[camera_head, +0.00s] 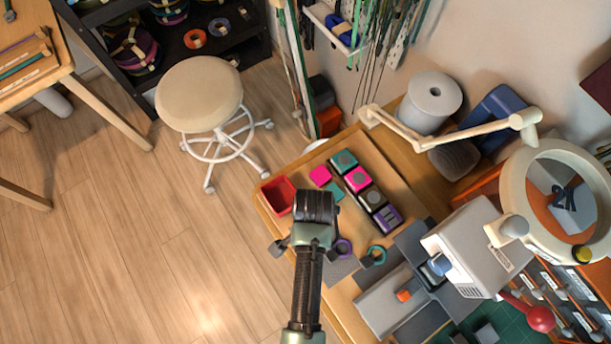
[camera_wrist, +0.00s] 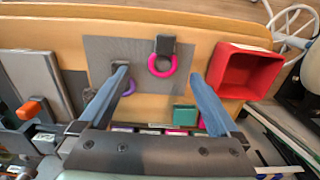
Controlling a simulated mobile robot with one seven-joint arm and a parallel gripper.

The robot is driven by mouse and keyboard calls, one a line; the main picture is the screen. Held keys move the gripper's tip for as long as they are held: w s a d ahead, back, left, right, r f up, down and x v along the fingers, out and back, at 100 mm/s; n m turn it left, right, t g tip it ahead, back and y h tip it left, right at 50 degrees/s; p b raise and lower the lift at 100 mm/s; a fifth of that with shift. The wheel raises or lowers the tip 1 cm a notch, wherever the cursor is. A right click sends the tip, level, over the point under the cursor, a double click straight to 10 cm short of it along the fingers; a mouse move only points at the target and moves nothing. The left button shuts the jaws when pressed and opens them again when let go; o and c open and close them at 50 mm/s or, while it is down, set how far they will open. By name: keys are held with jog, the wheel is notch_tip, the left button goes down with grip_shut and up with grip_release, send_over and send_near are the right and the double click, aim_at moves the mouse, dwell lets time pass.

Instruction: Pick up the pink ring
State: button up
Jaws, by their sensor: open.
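The pink ring (camera_wrist: 162,68) shows in the wrist view, joined to a dark square tab (camera_wrist: 166,44) and lying on a grey mat (camera_wrist: 108,50). My gripper (camera_wrist: 158,76) is open, with one finger on each side of the ring in the picture. The fingers look apart from it, and nothing is held. I cannot tell how high the fingertips are above the mat. In the head view my arm hides the ring. A purple ring (camera_head: 344,248) lies beside it, partly behind my left finger in the wrist view.
A red open bin (camera_head: 278,196) stands near the mat; it also shows in the wrist view (camera_wrist: 225,88). Colored blocks (camera_head: 357,179) stand in a row on the bench. A lamp magnifier (camera_head: 517,190) and a white device (camera_head: 470,245) crowd the right.

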jog(key=shift+w+f, duration=0.2)
jog(key=shift+f, duration=1)
jog(key=shift+w+f, duration=0.15)
jog(key=shift+f, duration=1.05)
jog(key=c, duration=1.4)
notch_tip(320, 180, up, 10)
jog(key=shift+r, duration=0.1)
